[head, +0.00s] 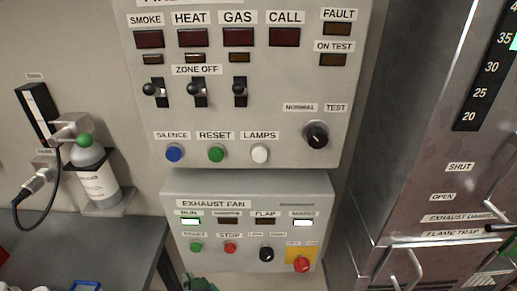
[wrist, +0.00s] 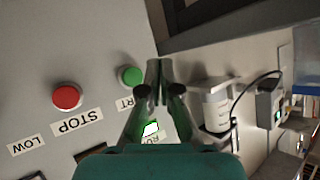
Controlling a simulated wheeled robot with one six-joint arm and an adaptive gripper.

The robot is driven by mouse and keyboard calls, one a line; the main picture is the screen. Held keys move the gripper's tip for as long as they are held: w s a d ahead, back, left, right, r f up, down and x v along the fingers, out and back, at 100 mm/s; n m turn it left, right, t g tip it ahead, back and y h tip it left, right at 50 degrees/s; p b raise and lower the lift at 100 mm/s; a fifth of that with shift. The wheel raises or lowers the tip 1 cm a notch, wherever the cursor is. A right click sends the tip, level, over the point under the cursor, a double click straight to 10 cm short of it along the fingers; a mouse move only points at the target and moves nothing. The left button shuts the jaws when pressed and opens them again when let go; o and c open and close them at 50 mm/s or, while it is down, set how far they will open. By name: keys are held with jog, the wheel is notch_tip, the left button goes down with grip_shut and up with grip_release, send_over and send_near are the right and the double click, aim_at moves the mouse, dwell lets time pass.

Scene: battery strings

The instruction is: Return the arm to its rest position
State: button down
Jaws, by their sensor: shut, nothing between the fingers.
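My gripper (wrist: 154,78) shows in the wrist view with its two fingers together and nothing between them. It is in front of the exhaust fan panel, close to the green START button (wrist: 131,76); I cannot tell whether it touches the panel. The red STOP button (wrist: 67,96) is left of the fingers in that view. In the head view, a green part of my arm shows at the bottom edge, below the exhaust fan panel (head: 280,190). The fingertips cannot be made out there. The green RUN lamp (head: 191,221) is lit.
The fire panel (head: 290,80) with switches and a knob is above. A bottle (head: 95,175) with a green top stands in a wall bracket at left, near a black cable (head: 45,220). A grey bench (head: 80,245) is lower left. A metal cabinet (head: 405,150) with handles is at right.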

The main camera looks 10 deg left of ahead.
jog(key=s+d+f+m+t+h, duration=0.1)
jog(key=s+d+f, duration=0.15)
jog(key=d, duration=0.65)
jog(key=s+d+f+m+t+h, duration=0.15)
jog(key=d+f, duration=0.25)
jog(key=d, duration=0.5)
jog(key=s+d+f+m+t+h, duration=0.1)
jog(key=s+d+f+t, duration=0.2)
jog(key=d, duration=0.6)
jog(key=s+d+r+m+h, duration=0.2)
jog(key=s+d+r+h, duration=0.1)
jog(key=s+d, duration=0.5)
jog(key=s+d+r+m+t+h, duration=0.1)
jog(key=s+d+r+m+h, duration=0.1)
jog(key=s+d, duration=0.6)
jog(key=s+r+h, duration=0.1)
jog(key=s+r, duration=0.1)
jog(key=s, duration=0.3)
jog(key=shift+s+d+r, duration=0.35)
jog(key=shift+d, duration=0.05)
